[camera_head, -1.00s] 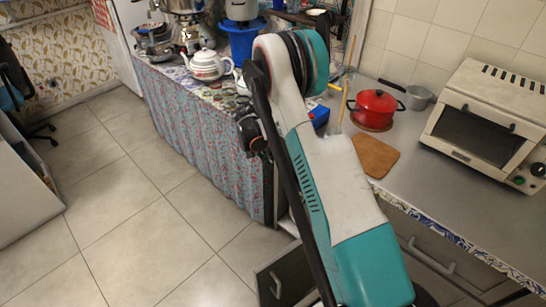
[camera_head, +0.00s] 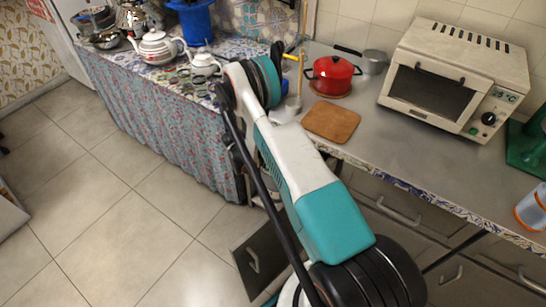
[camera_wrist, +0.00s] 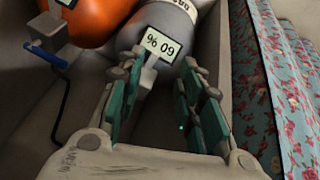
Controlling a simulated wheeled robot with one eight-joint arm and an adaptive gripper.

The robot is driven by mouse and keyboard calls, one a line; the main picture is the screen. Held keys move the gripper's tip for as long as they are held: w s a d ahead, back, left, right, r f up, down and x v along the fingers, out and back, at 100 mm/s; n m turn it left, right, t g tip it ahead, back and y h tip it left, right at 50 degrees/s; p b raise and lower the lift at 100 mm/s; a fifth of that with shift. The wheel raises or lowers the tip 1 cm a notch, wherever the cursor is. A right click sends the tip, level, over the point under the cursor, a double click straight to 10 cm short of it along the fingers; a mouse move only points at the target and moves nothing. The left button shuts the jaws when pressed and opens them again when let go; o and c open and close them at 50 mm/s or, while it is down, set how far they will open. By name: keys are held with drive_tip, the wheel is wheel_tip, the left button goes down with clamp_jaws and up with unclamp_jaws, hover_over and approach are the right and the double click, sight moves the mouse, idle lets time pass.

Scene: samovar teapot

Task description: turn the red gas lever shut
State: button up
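I cannot make out a red gas lever in either view. In the wrist view, my gripper (camera_wrist: 162,75) is open, with teal pads on both sides and nothing held between them. It points at a grey cylinder (camera_wrist: 178,22) with a "60 %" label, which lies just beyond the fingertips. An orange cylinder (camera_wrist: 95,18) is to its left. A small grey fitting with a blue handle (camera_wrist: 60,98) is at the far left.
A patterned curtain (camera_wrist: 275,80) hangs close to the right of my gripper in the wrist view. On the counter (camera_head: 385,135) stand a red pot (camera_head: 332,76), a wooden board (camera_head: 330,121) and a toaster oven (camera_head: 450,80).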

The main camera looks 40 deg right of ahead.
drive_tip(key=shift+w+d+f+b, duration=0.2)
drive_tip(key=shift+d+f+b, duration=0.3)
drive_tip(key=shift+d, duration=1)
drive_tip(key=shift+w+d+f+b, duration=0.15)
drive_tip(key=shift+d+f+b, duration=0.35)
drive_tip(key=shift+d, duration=1)
drive_tip(key=shift+w+d+f+b, duration=0.2)
drive_tip(key=shift+d+f+b, duration=0.3)
drive_tip(key=shift+d, duration=1)
drive_tip(key=shift+r, duration=0.15)
clamp_jaws()
